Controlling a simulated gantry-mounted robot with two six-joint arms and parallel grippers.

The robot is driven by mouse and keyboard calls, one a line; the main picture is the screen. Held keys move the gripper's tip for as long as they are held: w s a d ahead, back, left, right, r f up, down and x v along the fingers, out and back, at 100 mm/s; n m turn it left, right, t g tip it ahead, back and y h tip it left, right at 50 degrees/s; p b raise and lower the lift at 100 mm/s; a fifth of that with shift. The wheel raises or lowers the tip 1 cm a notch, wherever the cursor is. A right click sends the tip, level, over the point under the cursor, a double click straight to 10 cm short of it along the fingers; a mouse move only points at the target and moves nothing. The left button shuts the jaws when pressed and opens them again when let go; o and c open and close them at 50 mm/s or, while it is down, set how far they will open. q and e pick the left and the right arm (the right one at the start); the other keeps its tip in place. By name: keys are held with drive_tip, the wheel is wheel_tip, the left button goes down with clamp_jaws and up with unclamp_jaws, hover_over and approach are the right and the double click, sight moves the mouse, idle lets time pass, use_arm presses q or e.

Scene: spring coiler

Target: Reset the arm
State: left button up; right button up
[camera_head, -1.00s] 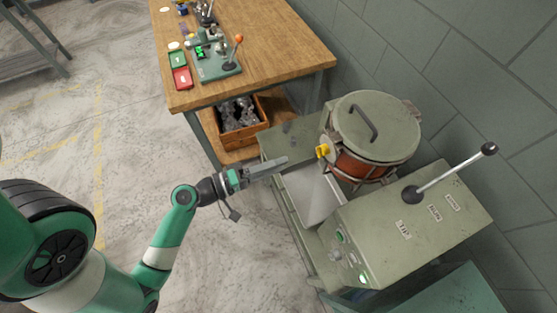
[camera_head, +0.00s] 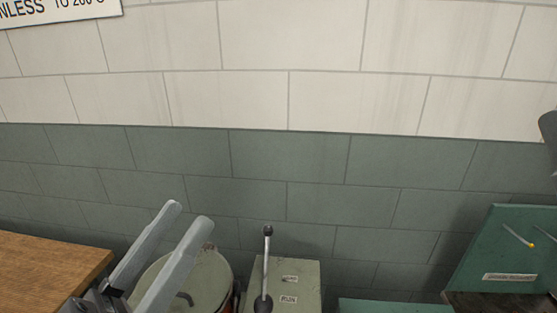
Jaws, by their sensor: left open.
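My left gripper (camera_head: 158,252) is at the lower left of the head view, its two long grey fingers apart with nothing between them. The fingers point up and to the right, in front of the round-lidded drum (camera_head: 205,285) of the machine. The machine's grey-green control box (camera_head: 290,275) stands right of the drum, with an upright black-knobbed lever (camera_head: 268,262) and a label reading RUN. The rest of my left arm is below the picture. My right gripper does not show.
A wooden bench (camera_head: 45,268) is at the lower left. A two-tone block wall (camera_head: 300,160) fills most of the view behind the machine. A green panel (camera_head: 510,250) stands at the right, and a sign (camera_head: 60,10) hangs at the top left.

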use_arm(q)
drive_tip(key=s+a+r+n+t+y+p, duration=0.1)
drive_tip(key=s+a+r+t+y, duration=0.15)
drive_tip(key=r+y, duration=0.35)
drive_tip(key=s+a+r+n+t+y+p, duration=0.1)
drive_tip(key=s+a+r+t+y+p, duration=0.2)
drive_tip(key=r, duration=0.6)
wheel_tip(320, 180, up, 29)
drive_tip(key=w+p, duration=0.1)
drive_tip(key=p, duration=2.7)
drive_tip(key=shift+a+y, duration=0.15)
drive_tip(key=shift+y, duration=0.25)
drive_tip(key=shift+f+t, duration=0.1)
drive_tip(key=shift+t, duration=0.15)
